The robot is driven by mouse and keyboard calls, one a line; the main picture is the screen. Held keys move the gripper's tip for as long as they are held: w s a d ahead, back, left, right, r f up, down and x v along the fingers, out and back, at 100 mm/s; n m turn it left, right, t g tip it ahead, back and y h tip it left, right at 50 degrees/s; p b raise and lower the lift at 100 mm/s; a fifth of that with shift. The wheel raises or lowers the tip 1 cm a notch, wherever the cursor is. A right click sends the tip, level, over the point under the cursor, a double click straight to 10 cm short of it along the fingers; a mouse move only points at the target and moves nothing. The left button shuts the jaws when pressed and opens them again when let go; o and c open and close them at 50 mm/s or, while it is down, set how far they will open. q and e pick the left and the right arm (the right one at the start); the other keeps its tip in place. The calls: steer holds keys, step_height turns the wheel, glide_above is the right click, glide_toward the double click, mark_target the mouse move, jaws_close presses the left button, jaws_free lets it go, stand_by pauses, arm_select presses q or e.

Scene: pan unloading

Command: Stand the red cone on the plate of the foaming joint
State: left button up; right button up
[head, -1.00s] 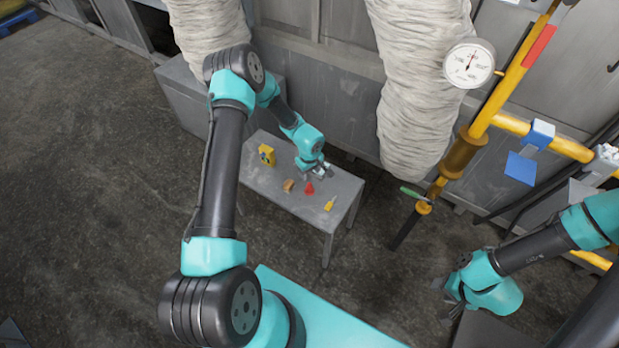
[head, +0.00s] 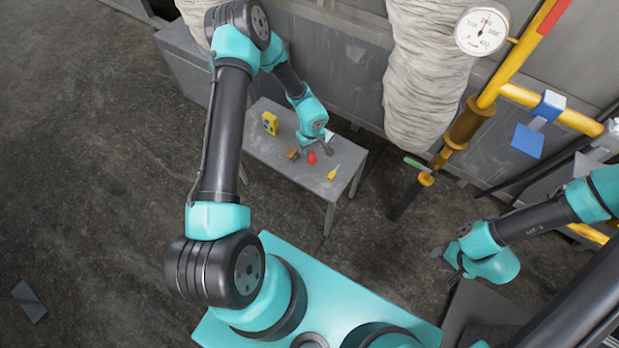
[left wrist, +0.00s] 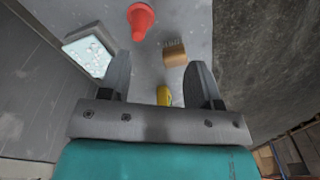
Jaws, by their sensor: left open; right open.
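The red cone (head: 312,158) is on the grey table (head: 285,178), near its middle; in the left wrist view it shows at the top edge (left wrist: 140,20). My left gripper (head: 314,146) is open and empty above the table, close to the cone, with the cone beyond its fingers. A yellow pipe (head: 548,117) at right carries a blue joint (head: 549,105) with a blue plate (head: 528,141). A second, pale joint (head: 612,128) stands at the right edge. I cannot tell which joint foams. My right gripper (head: 446,257) is open, low at right.
Near the cone lie a brown brush (head: 293,153) and a yellow-handled tool (head: 333,173). A pale panel (left wrist: 90,50) lies beside the left gripper. A wrapped pale pipe (head: 430,80) and a gauge (head: 483,30) stand between table and joints.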

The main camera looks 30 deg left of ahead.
arm_select(q)
steer(key=s+d+r+m+h, duration=0.2)
steer(key=s+d+m, duration=0.3)
steer(key=s, duration=0.4)
steer(key=s+d+r+m+h, duration=0.2)
steer(key=s+d+r+m, duration=0.1)
steer(key=s, duration=0.6)
steer(key=shift+s+d+r+m+t, duration=0.2)
steer(key=shift+d+r+m+t, duration=0.2)
steer(key=shift+d+m, duration=0.6)
steer(key=shift+d, duration=0.1)
arm_select(e)
steer(key=shift+o, duration=0.3)
steer(key=o, duration=0.3)
steer(key=shift+w, duration=0.1)
